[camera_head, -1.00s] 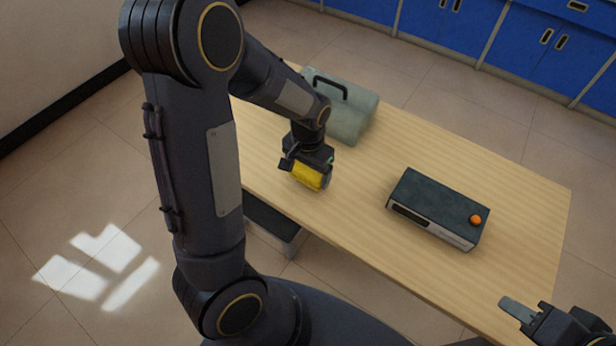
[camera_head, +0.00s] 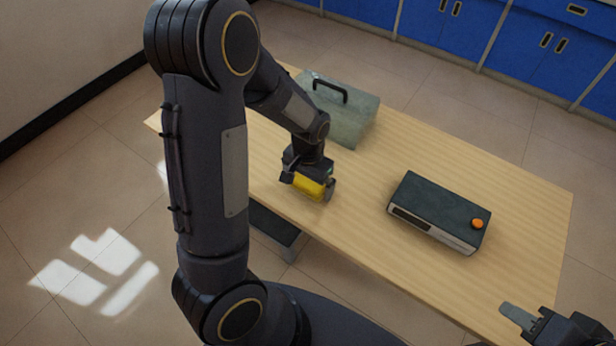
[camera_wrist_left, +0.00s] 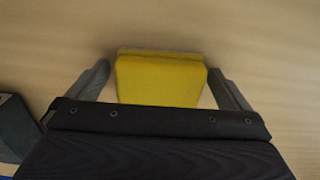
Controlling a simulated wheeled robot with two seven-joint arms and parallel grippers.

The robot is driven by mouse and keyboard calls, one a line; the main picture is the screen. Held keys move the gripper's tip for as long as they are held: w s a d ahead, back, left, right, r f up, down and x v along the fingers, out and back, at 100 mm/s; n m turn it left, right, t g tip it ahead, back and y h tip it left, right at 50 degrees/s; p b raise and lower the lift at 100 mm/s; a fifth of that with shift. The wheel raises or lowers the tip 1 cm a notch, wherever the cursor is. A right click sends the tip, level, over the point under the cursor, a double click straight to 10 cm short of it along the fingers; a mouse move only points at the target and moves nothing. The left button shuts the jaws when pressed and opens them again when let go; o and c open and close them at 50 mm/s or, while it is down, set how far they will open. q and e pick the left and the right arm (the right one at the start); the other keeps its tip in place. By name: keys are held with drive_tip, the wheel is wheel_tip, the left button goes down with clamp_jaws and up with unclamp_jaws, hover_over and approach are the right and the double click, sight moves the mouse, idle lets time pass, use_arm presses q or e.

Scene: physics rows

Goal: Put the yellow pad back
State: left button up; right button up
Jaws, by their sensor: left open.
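The yellow pad (camera_head: 311,189) is at the near left part of the wooden table, under my left gripper (camera_head: 309,187). In the left wrist view the yellow pad (camera_wrist_left: 160,80) sits between the two grey fingers of my left gripper (camera_wrist_left: 167,85), with a gap on each side. The left gripper is open around it. The gripper hides part of the pad in the head view. My right gripper (camera_head: 519,318) shows only in part at the lower right corner, apart from the pad, and its jaw state is unclear.
A grey-green case with a black handle (camera_head: 350,112) stands behind the left gripper. A dark box with an orange knob (camera_head: 440,208) stands right of the table's middle. The wooden table (camera_head: 505,195) is bare around them.

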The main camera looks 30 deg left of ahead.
sight(308, 181)
use_arm(q)
wheel_tip(308, 181, up, 11)
drive_tip(key=p, duration=0.2)
drive_tip(key=s+d+r+n+t+h, duration=0.1)
drive_tip(key=s+r, duration=0.3)
drive_tip(key=s, duration=0.4)
drive_tip(key=s+d+r+n+t+h, duration=0.1)
drive_tip(key=s+d+r+t+h, duration=0.1)
drive_tip(key=s, duration=0.6)
wheel_tip(308, 181, up, 3)
drive_tip(key=d+t, duration=0.1)
drive_tip(key=t, duration=0.1)
drive_tip(key=shift+s+r+t+h, duration=0.15)
drive_tip(key=shift+t+h, duration=0.15)
drive_tip(key=shift+h, duration=0.1)
drive_tip(key=shift+d, duration=0.1)
